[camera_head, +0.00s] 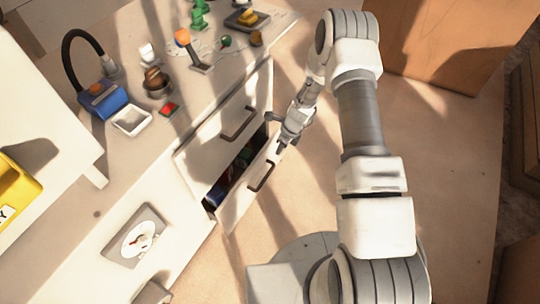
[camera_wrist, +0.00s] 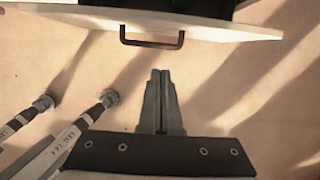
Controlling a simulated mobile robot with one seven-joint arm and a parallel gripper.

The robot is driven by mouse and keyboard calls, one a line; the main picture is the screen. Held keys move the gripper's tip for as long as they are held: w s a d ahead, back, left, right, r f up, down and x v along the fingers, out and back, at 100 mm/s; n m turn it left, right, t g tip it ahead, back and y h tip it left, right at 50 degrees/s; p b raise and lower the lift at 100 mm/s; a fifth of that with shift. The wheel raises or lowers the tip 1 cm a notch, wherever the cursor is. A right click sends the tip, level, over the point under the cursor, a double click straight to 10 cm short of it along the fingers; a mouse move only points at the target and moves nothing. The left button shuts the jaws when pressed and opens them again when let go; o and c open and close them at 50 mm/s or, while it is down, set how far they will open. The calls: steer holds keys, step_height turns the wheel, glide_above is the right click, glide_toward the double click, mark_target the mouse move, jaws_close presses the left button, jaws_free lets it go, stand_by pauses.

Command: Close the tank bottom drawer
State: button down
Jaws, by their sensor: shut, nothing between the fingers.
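The bottom drawer (camera_head: 241,186) is pulled partly out of the pale cabinet, with dark and coloured contents showing in its gap. Its dark bar handle (camera_head: 264,176) sits on the outer face. In the wrist view, the drawer's front edge (camera_wrist: 222,33) and handle (camera_wrist: 152,43) lie at the top of the picture. My gripper (camera_head: 280,148) is shut and empty, near the far end of the drawer front. In the wrist view, my gripper's fingertips (camera_wrist: 160,72) point at the handle and are apart from it. The exact distance to the drawer face is hard to tell.
The upper drawer (camera_head: 222,130) is closed above it. The counter holds a blue device (camera_head: 100,100) with a black hose, a white tray (camera_head: 132,120), a red button (camera_head: 169,109) and a lever (camera_head: 193,50). A wooden box (camera_head: 440,40) stands behind my arm. The floor beside the drawer is clear.

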steer(key=s+d+f+g+y, duration=0.1)
steer(key=s+f+y, duration=0.1)
steer(key=s+f, duration=0.35)
steer(key=t+y+b, duration=0.4)
steer(key=t+y, duration=0.1)
steer(key=t, duration=0.2)
glide_toward(251, 169)
steer(key=w+a+f, duration=0.2)
steer(key=f, duration=0.2)
steer(key=shift+w+a+f, duration=0.15)
steer(key=shift+w+a, duration=0.7)
steer(key=shift+a, duration=0.2)
steer(key=shift+w+a, duration=0.1)
